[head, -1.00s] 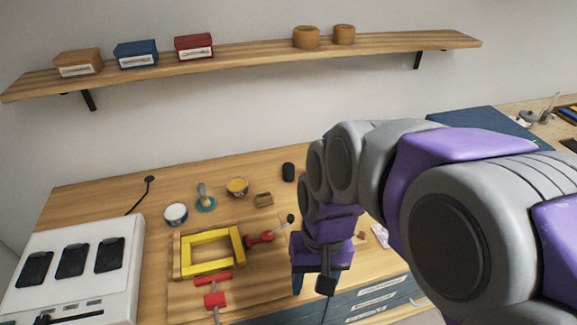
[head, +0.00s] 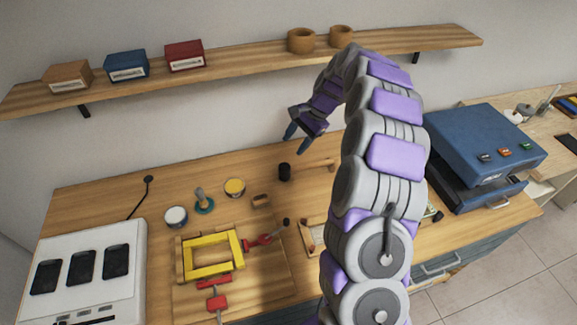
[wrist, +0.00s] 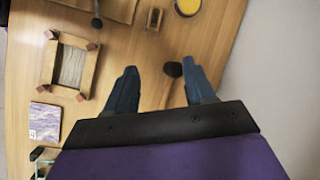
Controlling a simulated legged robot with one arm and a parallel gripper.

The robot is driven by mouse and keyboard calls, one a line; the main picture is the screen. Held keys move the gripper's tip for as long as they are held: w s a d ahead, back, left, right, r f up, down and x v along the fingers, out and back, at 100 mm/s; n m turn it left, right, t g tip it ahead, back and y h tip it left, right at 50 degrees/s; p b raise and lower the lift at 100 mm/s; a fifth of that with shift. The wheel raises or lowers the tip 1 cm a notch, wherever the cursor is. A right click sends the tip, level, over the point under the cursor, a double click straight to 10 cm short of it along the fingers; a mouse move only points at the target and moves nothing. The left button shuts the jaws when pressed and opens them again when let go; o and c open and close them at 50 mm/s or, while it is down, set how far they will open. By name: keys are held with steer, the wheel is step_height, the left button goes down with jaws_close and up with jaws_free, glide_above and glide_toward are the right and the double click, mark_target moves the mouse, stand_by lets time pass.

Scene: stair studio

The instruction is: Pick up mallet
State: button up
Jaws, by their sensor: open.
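The mallet's black head (head: 285,172) stands near the back of the bench in the head view, with a pale wooden handle (head: 318,164) reaching to the right of it. In the wrist view the dark head (wrist: 173,69) shows between my fingertips, nearer the right one; its handle is hard to make out against the wood. My gripper (head: 296,142) is open and empty, above and beyond the mallet in the head view, fingers pointing down. The wrist view shows both blue fingers (wrist: 161,68) spread apart. No contact with the mallet shows.
Left of the mallet are a yellow tin (head: 235,187), a small wooden block (head: 261,200) and a yellow frame (head: 188,258) with red clamps. A blue box (head: 485,135) stands at the right. A shelf (head: 240,57) hangs on the wall behind my gripper.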

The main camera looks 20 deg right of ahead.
steer(key=w+d+f+m+t+h+p, duration=0.1)
steer(key=w+d+f+m+p, duration=0.1)
steer(key=w+d+f+m, duration=0.3)
steer(key=w+d+f+p, duration=0.1)
steer(key=d+f+p, duration=0.15)
steer(key=d, duration=0.55)
steer(key=b, duration=0.1)
glide_toward(304, 166)
steer(key=shift+m, duration=0.3)
steer(key=x, duration=0.5)
steer(key=shift+w+d+f, duration=0.1)
steer(key=shift+a+b+x, duration=0.25)
steer(key=shift+b+x, duration=0.05)
steer(key=shift+x, duration=2.15)
steer(key=shift+f, duration=0.15)
steer(key=shift+c, duration=0.4)
jaws_close()
